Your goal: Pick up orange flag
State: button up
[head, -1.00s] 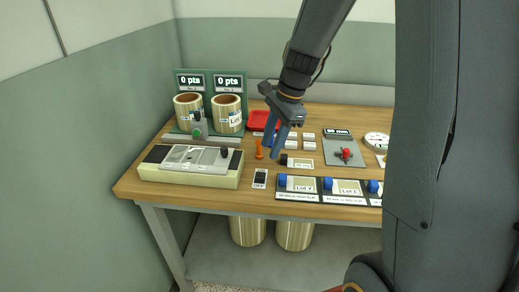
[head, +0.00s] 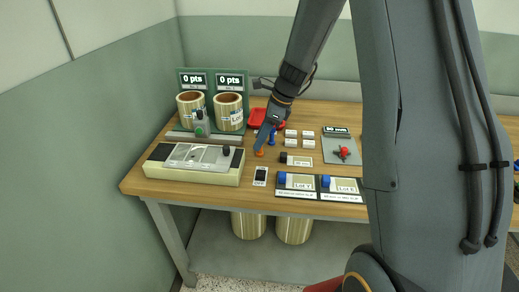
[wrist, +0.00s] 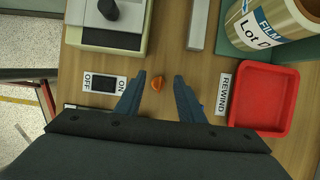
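The orange flag (head: 259,152) is a small orange piece on the wooden table, right of the long control box. In the wrist view the orange flag (wrist: 157,85) is seen from above, in the gap between my fingertips. My gripper (head: 262,140) points down at it from just above, partly covering it in the head view. In the wrist view my gripper (wrist: 159,79) is open, with one blue-grey finger on each side of the flag and visible space on both sides. The flag's lower part is hidden.
The control box (head: 194,165) stands to the left, with an OFF/ON switch (wrist: 103,86) nearby. A red tray (wrist: 264,97) and a REWIND label (wrist: 223,94) lie close on the other side. A film roll (wrist: 270,22) stands behind. Small white blocks (head: 291,133) lie right of the gripper.

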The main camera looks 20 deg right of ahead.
jog(key=shift+a+f, duration=0.15)
jog(key=shift+f, duration=0.2)
grip_shut()
